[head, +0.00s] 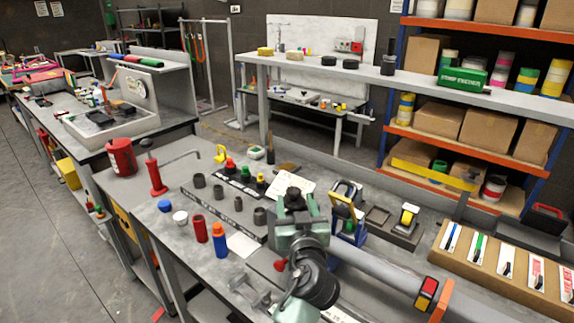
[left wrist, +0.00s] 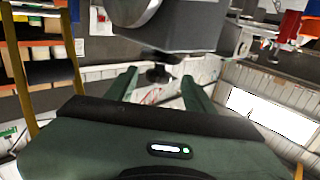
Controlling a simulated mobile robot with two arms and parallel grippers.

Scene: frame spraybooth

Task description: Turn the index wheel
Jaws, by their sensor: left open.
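A black knobbed wheel (head: 293,192), which I take to be the index wheel, stands at the middle of the bench in the head view. In the left wrist view the dark wheel (left wrist: 158,74) projects from a grey housing (left wrist: 180,30). My left gripper (head: 294,203) is green and open, with its fingers on either side of the wheel in the head view. In the left wrist view my gripper (left wrist: 159,88) has a finger to each side of the wheel, with visible gaps. Contact cannot be seen. My right gripper is not in view.
A red bottle (head: 200,229) and a blue bottle (head: 219,240) stand left of the gripper. A blue-and-yellow device (head: 347,212) stands close on its right. A tool board (head: 487,264) lies at the right. Shelves with cardboard boxes (head: 437,119) stand behind.

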